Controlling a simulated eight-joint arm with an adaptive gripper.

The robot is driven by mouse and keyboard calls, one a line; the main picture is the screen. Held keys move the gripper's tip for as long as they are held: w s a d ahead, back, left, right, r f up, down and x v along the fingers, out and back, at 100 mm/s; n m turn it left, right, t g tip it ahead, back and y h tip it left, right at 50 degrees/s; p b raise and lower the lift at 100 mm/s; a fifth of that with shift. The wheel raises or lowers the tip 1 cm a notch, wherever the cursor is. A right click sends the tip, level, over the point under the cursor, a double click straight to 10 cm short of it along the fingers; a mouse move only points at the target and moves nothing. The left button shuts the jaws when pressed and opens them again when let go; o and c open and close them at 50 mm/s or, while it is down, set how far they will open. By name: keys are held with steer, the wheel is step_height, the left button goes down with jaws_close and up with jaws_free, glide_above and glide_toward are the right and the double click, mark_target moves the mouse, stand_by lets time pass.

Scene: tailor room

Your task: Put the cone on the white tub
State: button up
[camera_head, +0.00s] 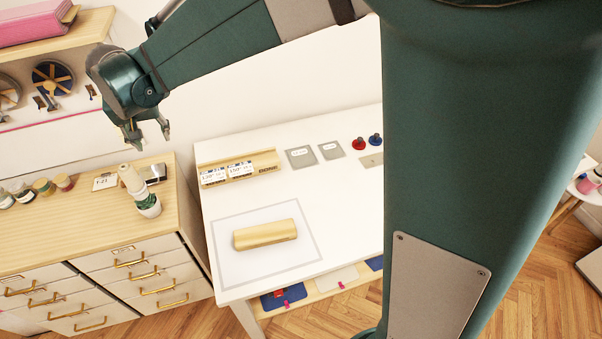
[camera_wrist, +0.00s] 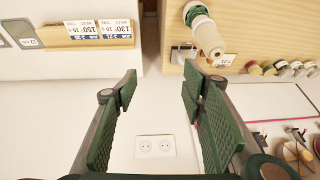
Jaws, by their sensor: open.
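The cream cone (camera_head: 130,178) shows directly above the white tub (camera_head: 150,211), which has a green section (camera_head: 146,200), on the wooden cabinet top. The cone appears to stand upright on the tub, in line with it. In the wrist view the cone (camera_wrist: 208,38) overlaps the tub (camera_wrist: 197,8) at the upper right, with its narrow end toward the camera. The exact contact between them is hard to see. My gripper (camera_head: 148,138) is open and empty, above the cabinet and apart from both. Its spread fingers also show in the wrist view (camera_wrist: 160,82).
Several jars (camera_head: 42,187) line the cabinet's back left. A white table (camera_head: 345,205) to the right holds a wooden block (camera_head: 265,234). A shelf (camera_head: 50,45) hangs at upper left.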

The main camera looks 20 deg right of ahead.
steer(key=s+d+r, duration=0.2)
steer(key=s+d, duration=0.5)
steer(key=d, duration=0.4)
steer(key=s+d+r+t, duration=0.1)
steer(key=s+d+r, duration=0.1)
steer(key=s+d, duration=0.65)
steer(key=s+d+r, duration=0.2)
steer(key=s+d, duration=0.3)
steer(key=d, duration=0.8)
steer(key=s+d+f+t, duration=0.1)
steer(key=s+d+f, duration=0.3)
steer(key=s+d, duration=0.3)
steer(key=shift+s+d+f+h, duration=0.25)
steer(key=shift+s+d+h, duration=0.15)
steer(key=shift+s, duration=1.85)
steer(key=shift+f, duration=0.15)
